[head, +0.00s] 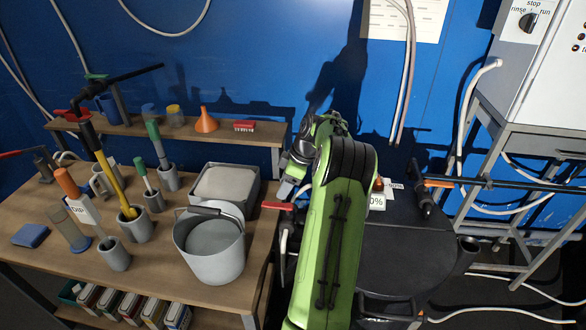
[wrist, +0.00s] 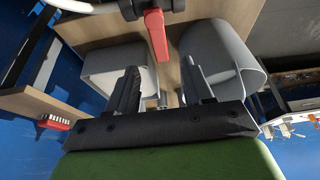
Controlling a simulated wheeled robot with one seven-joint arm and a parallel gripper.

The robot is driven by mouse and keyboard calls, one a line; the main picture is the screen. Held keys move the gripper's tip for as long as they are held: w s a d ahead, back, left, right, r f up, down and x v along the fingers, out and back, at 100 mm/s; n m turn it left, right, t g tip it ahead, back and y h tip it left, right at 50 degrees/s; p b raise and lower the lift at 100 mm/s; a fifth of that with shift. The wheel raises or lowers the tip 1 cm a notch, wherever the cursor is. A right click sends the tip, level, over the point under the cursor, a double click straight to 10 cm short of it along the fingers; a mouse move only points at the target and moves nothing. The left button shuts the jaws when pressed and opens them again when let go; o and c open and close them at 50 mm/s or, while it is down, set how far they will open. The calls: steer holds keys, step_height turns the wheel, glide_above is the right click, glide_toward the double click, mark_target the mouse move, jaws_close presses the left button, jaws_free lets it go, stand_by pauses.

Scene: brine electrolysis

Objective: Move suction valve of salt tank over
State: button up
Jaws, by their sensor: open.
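A valve with a red lever (head: 278,205) sits at the right edge of the wooden bench, beside the grey tubs. In the wrist view the red lever (wrist: 157,34) hangs from a dark valve body at the top centre. No label shows which tank it serves. My gripper (wrist: 158,82) is open and empty. Its two dark fingers point toward the lever, which lies beyond the tips, roughly in line with the gap. In the head view my green arm hides most of the gripper and the area behind it.
A grey bucket (head: 210,262) and a square grey tub (head: 256,186) stand close to the lever. Other red-lever valves (head: 70,112) are at the bench's left. A shelf (head: 262,137) runs along the blue wall. A dark drum stands right of my arm.

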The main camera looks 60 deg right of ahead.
steer(key=p+v, duration=0.1)
steer(key=v, duration=0.7)
steer(key=shift+r, duration=0.35)
steer(key=shift+d, duration=0.1)
